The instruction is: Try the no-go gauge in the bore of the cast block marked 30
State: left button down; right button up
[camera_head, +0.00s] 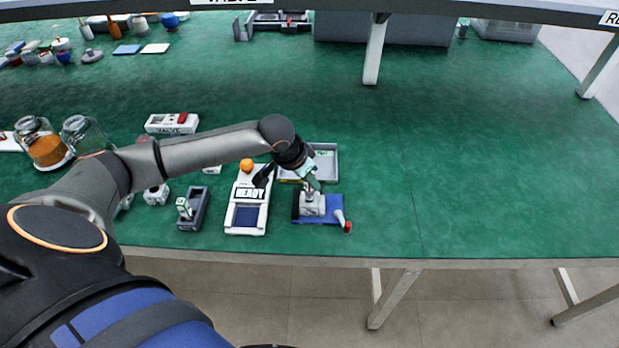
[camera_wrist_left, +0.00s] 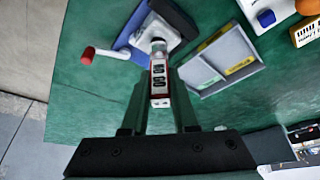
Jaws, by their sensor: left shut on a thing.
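My left gripper (camera_head: 313,184) is shut on a gauge with a white label and red edges; it also shows in the left wrist view (camera_wrist_left: 158,112). The gauge (camera_wrist_left: 158,80) stands between the fingers, its label not clearly readable. Its metal end (camera_wrist_left: 158,46) meets the pale cast block (camera_wrist_left: 170,34) at the bore; I cannot tell how far it is inside. In the head view the cast block (camera_head: 313,206) sits on a blue fixture (camera_head: 326,216), partly hidden by the gripper. Its marking is not readable. My right gripper is not in view.
A white rod with a red end (camera_head: 347,226) sticks out beside the fixture. A grey compartment tray (camera_head: 335,160) lies behind it. A white device reading READY (camera_head: 248,192) and a dark holder (camera_head: 193,210) stand left. The green table at right is clear.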

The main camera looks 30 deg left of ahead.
pick_arm(q)
jog(key=shift+f, duration=0.3)
dwell(1.5)
jog(key=shift+r, duration=0.25)
jog(key=shift+f, duration=0.45)
dwell(1.1)
jog(key=shift+w+r, duration=0.1)
jog(key=shift+r, duration=0.1)
dwell(0.4)
jog(key=shift+r, duration=0.25)
dwell(0.6)
jog(key=shift+f, duration=0.45)
dwell(0.7)
jog(key=shift+r, duration=0.2)
dwell(0.4)
jog(key=shift+r, duration=0.25)
